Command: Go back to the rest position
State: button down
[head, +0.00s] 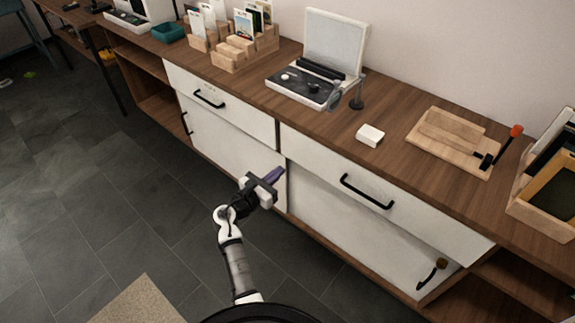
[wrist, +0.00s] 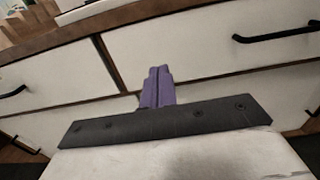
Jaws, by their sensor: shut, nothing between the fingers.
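My gripper (head: 275,175) is in the head view in front of the white drawer fronts, below the edge of the counter. Its purple fingers are together with nothing between them. In the wrist view the shut purple fingers (wrist: 157,88) point toward the dark gap between two drawer fronts. The fingers look apart from the cabinet, though the exact distance is hard to tell.
The wooden counter (head: 400,180) holds a record player (head: 305,85), a small white box (head: 369,135), a wooden board (head: 450,142) and card holders (head: 240,50). Black drawer handles (head: 367,192) stick out from the cabinet. The tiled floor (head: 130,190) at left is clear.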

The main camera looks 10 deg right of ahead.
jog(key=shift+v, duration=0.95)
